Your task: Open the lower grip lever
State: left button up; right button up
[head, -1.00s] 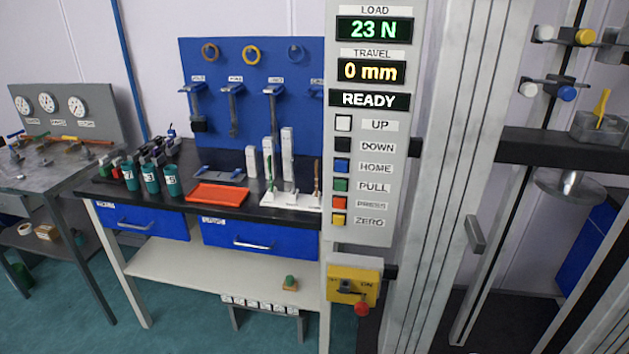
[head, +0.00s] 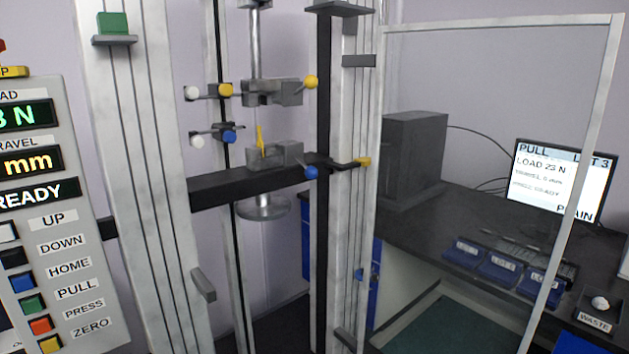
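The lower grip (head: 276,155) is a grey block on the dark crossbeam (head: 240,187) of the test frame. A lever with a blue ball (head: 311,172) sticks out at its right, angled slightly down. A yellow piece (head: 260,140) stands upright in or on the lower grip; how it is held is unclear. The upper grip (head: 272,93) sits above, with a yellow ball lever (head: 311,82) at its right. To the left are a bar with a blue ball (head: 229,136) and a white ball (head: 197,142), and a similar yellow-and-white pair above. Neither gripper is in view.
The control panel (head: 45,220) stands at left, its display partly cut off, reading READY. White uprights flank the grips. A framed clear guard (head: 500,24) stands at right, apparently swung out. Behind it are a monitor (head: 565,180), blue trays (head: 497,268) and a waste box (head: 597,310).

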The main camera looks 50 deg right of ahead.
aim_at(312, 172)
jog(key=z, duration=1.55)
